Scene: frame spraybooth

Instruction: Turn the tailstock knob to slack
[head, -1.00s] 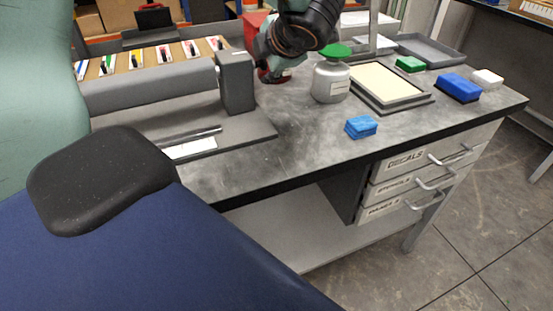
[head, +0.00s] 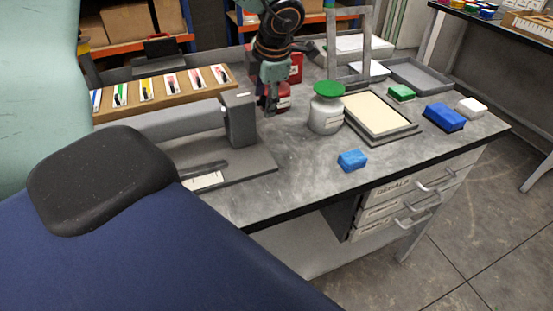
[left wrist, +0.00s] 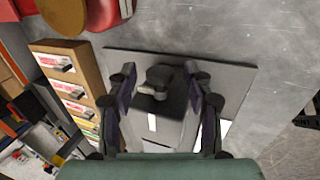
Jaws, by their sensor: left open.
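The tailstock (head: 240,121) is an upright dark grey block at the right end of a grey fixture on the bench. Its dark round knob (left wrist: 160,77) shows in the left wrist view; I cannot make out the knob in the head view. My left gripper (head: 270,108) points down just right of the block in the head view. In the left wrist view the open gripper (left wrist: 158,75) has one finger on each side of the knob. Gaps show between knob and fingers, so no grip shows. My right gripper is in neither view.
A grey bottle with a green lid (head: 326,112) stands right of the gripper. Red containers (head: 291,68) stand close behind it. A rack of coloured cards (head: 160,87) lies behind the fixture. A blue block (head: 352,159) lies near the front edge, with bare bench to its left.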

